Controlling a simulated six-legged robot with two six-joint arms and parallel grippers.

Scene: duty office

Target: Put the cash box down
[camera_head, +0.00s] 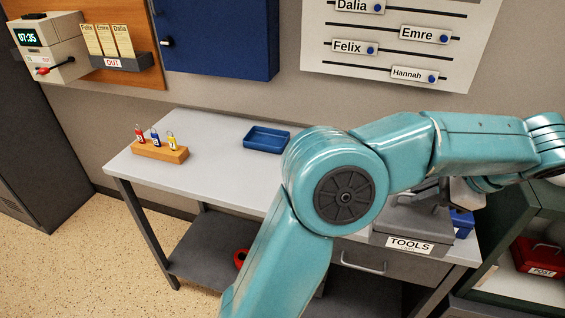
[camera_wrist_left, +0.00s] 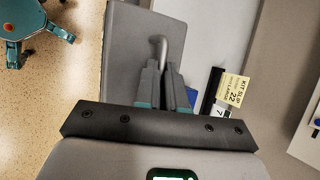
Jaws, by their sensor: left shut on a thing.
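The grey cash box (camera_head: 415,215) is over the right part of the desk top, partly hidden behind my left arm. In the left wrist view, its flat grey face (camera_wrist_left: 128,38) shows beyond the fingers, with a curved metal handle (camera_wrist_left: 157,44). My left gripper (camera_wrist_left: 161,75) is shut on this handle. In the head view the left gripper (camera_head: 465,190) is mostly hidden behind the arm. I cannot tell whether the box touches the desk. My right gripper is not in view.
The desk (camera_head: 215,135) has bare room between a wooden block (camera_head: 160,151) with padlocks and a blue tray (camera_head: 266,139). A TOOLS label (camera_head: 408,245) is at the front right. A blue item (camera_head: 462,222) is beside the box. A green shelf (camera_head: 510,225) stands right.

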